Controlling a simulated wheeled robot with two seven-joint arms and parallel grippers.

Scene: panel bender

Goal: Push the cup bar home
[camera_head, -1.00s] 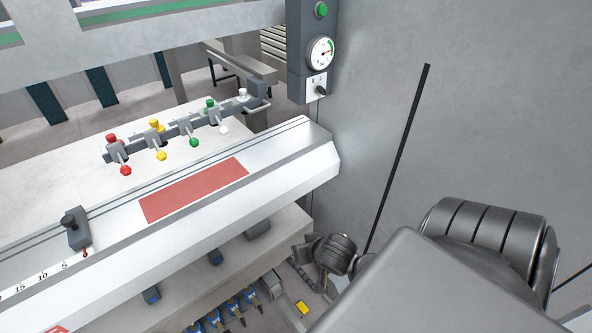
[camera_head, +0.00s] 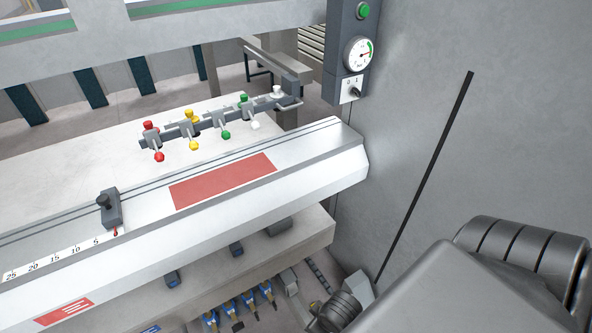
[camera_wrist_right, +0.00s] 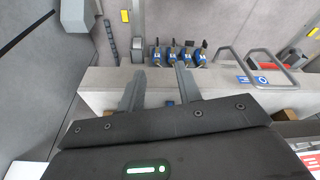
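The cup bar, by its look the grey bar (camera_head: 172,135) with red, yellow, green and white knobs, lies on the white machine bed (camera_head: 60,165) in the head view. Its right end has a small handle (camera_head: 293,101) beside a grey post. I cannot tell how far in the bar sits. My right arm comes in at the lower right of the head view, well below the bar. In the right wrist view my right gripper (camera_wrist_right: 159,70) has its two fingers apart with nothing between them. The bar is not seen there. My left gripper is out of view.
A white front beam (camera_head: 315,187) with a red patch runs before the bar, with a dark stop block (camera_head: 110,208) on it. A gauge box (camera_head: 352,60) stands right, against a grey wall panel (camera_head: 500,40). Several blue valves (camera_wrist_right: 172,53) sit low below the beam.

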